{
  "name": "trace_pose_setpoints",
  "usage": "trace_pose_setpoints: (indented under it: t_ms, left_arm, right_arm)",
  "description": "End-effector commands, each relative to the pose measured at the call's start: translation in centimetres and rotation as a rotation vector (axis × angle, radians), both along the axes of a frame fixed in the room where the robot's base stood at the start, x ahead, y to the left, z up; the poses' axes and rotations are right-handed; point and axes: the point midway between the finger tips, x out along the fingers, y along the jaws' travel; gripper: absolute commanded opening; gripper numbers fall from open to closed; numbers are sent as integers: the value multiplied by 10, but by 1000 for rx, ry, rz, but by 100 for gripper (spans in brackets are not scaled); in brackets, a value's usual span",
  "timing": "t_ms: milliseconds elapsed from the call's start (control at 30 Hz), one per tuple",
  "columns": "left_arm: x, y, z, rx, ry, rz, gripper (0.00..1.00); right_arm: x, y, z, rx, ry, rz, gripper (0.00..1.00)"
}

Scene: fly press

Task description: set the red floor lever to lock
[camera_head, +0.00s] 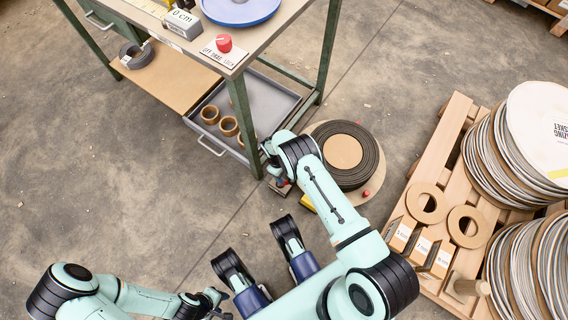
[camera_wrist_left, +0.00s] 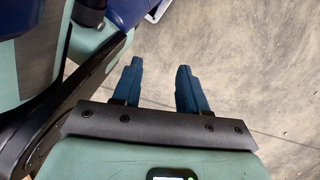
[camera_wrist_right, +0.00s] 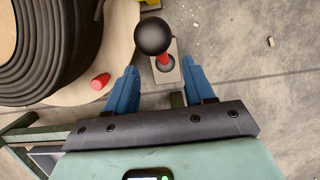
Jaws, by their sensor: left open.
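The red floor lever shows in the right wrist view as a short red shaft (camera_wrist_right: 165,62) topped by a black ball knob (camera_wrist_right: 154,36). It stands on a small grey plate (camera_wrist_right: 168,76) on the floor. My right gripper (camera_wrist_right: 162,75) is open, its blue fingers apart on either side of the lever's line, with the knob showing beyond the fingertips. I cannot tell whether a finger touches it. In the head view my right gripper (camera_head: 276,170) is low beside the table leg and mostly hides the lever. My left gripper (camera_wrist_left: 160,68) is open and empty above bare floor.
A black coil (camera_head: 369,150) lies on a round base with a red peg (camera_head: 366,195), close to the right gripper. The table (camera_head: 240,65) carries a red knob (camera_head: 224,43) on a label plate. A pallet (camera_head: 440,150) with stacked discs stands right.

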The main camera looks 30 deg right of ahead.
Motion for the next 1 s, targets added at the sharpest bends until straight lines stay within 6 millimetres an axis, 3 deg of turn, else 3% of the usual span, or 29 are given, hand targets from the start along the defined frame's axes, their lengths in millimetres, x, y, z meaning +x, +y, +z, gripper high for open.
trace_pose_setpoints:
  t_ms: [267,700,1000]
  left_arm:
    - [3,0,2,1,-10,-1,43]
    - [49,-6,27,11,-163,-17,43]
    - [65,-8,37,14,-216,-21,43]
  right_arm:
    - [2,1,7,0,-1,0,53]
    - [23,10,96,1,-3,-1,53]
    - [30,13,128,0,-1,0,53]
